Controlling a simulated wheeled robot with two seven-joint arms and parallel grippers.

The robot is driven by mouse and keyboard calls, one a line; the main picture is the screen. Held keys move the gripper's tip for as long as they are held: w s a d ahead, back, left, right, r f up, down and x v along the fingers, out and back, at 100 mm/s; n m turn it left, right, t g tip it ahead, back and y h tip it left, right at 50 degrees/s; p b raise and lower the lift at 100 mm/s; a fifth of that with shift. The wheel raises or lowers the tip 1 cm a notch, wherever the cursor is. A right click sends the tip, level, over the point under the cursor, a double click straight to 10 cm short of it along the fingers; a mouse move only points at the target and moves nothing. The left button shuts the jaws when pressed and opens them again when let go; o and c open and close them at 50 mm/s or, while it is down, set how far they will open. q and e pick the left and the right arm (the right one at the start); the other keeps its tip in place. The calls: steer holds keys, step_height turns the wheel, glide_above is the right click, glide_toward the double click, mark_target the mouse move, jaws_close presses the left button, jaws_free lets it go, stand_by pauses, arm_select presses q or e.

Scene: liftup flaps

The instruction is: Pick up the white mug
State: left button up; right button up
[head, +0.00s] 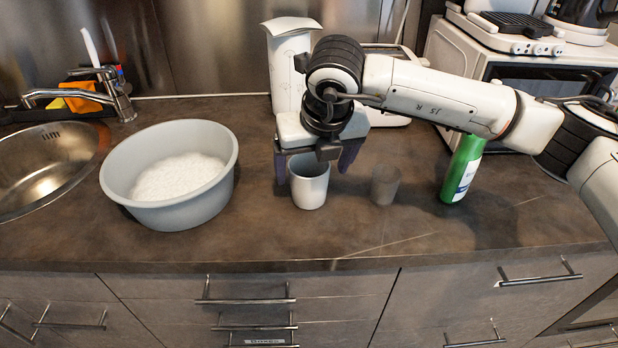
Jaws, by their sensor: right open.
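The white mug (309,187) stands upright on the dark countertop (270,235), near the middle of the head view. My right gripper (314,176) reaches in from the right and hangs over the mug, pointing down. Its fingers are spread, one to the left of the mug and one to the right behind its rim. The gripper body hides part of the mug's rim and opening. I cannot tell whether a finger touches the mug. My left gripper is not in view.
A grey basin (228,180) with white contents stands left of the mug. A dark cup (385,185) and a green bottle (462,168) stand to the right. A sink (45,165) is at far left. Bare counter lies in front of the mug.

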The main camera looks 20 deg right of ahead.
steer(key=x, duration=0.3)
steer(key=shift+w+a+f+p, duration=0.2)
steer(key=shift+w+a+p, duration=0.1)
steer(key=shift+p, duration=0.1)
steer(key=shift+w+f, duration=0.2)
steer(key=shift+f, duration=0.15)
steer(key=shift+c, duration=0.3)
